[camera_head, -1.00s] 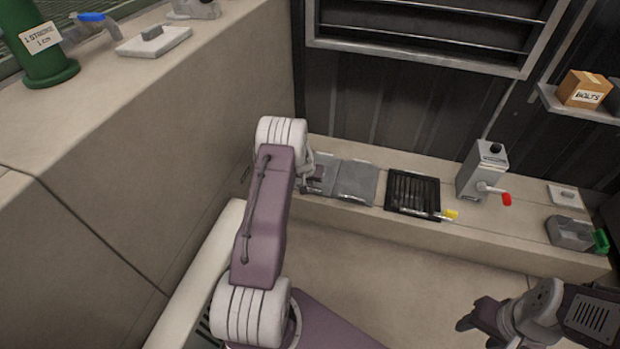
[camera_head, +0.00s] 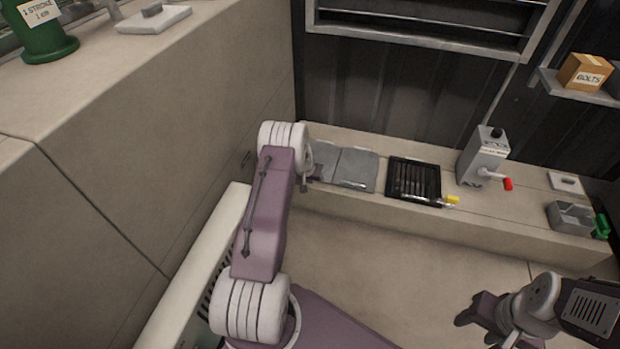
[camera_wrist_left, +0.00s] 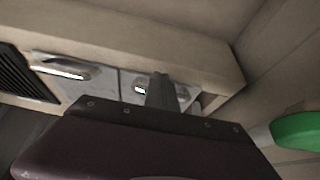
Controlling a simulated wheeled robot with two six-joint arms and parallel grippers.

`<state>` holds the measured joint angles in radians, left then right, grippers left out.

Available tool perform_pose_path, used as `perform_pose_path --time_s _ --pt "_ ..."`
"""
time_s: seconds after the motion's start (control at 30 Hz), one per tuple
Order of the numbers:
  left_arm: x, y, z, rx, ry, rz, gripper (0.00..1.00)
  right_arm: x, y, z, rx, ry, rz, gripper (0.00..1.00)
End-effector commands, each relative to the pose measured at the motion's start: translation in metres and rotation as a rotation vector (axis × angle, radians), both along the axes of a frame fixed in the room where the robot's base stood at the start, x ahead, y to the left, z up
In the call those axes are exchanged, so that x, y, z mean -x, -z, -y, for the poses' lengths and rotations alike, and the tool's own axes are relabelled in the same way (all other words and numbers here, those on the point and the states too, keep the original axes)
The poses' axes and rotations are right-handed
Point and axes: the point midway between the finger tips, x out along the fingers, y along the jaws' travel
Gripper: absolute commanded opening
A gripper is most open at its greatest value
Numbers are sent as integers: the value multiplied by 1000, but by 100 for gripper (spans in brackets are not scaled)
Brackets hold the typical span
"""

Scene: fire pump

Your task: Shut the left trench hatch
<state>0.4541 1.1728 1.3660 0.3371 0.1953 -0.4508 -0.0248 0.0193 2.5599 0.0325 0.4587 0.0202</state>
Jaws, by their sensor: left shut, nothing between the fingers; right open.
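Two grey hatch plates lie side by side on the low ledge in the head view. The left plate (camera_head: 325,158) is partly hidden by my left arm; the right plate (camera_head: 356,168) looks flat. In the left wrist view the plates show bright handles, one on the nearer-left plate (camera_wrist_left: 62,70) and one beside my gripper. What I see of the left plate looks flat, but its hidden edge I cannot judge. My left gripper (camera_wrist_left: 163,88) is shut and empty, over the left plate; contact is unclear. My right gripper (camera_head: 470,310) is open and empty, away from the ledge.
A black grate (camera_head: 413,181) with a yellow-ended handle (camera_head: 452,200) is right of the plates. Farther right are a grey box with a red lever (camera_head: 486,160) and a grey block with a green handle (camera_head: 572,217). A tall beige wall (camera_head: 170,150) stands close left of my arm.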

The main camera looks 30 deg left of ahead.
Motion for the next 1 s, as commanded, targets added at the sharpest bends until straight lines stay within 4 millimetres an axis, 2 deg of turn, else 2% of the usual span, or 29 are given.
perform_pose_path --time_s 0.07,0.2,0.4,0.57,0.9,0.97,1.0 --pt "1 -6 0 0 0 1 0 0 -4 0 0 0 0 50" --pt "11 -34 3 0 -1 1 0 0 -21 0 0 0 0 50" --pt "28 -69 8 1 -1 -1 0 0 -33 0 0 0 0 50" --pt "35 -81 10 2 0 -3 0 0 -35 0 0 0 0 50" --pt "35 -82 11 1 1 -3 0 0 -36 0 0 0 0 50" --pt "31 -90 18 0 17 2 0 0 -42 0 0 0 0 50" --pt "23 -104 23 -8 32 16 0 0 -47 0 0 0 0 50"
